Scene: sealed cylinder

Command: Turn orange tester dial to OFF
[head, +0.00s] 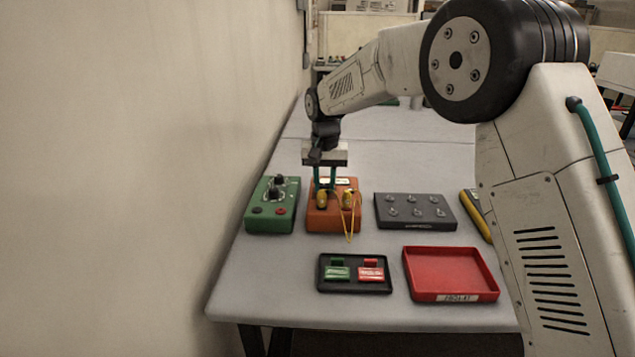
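The orange tester (320,222) stands on the table near its left side. My gripper (325,184) points straight down over the tester's rear half. Its two teal fingers stand a little apart, with the tips low at the tester's top. The orange tester's dial is not clearly visible; the fingers and plugs cover that area. I cannot tell whether the fingers touch or hold the dial, and its setting is not readable.
A green tester (256,220) with a dark knob stands close on the left. A grey panel (415,212) with several studs is on the right, beside a yellow tool (477,215). In front are a black tray (355,288) with green and red tags and an empty red tray (450,272).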

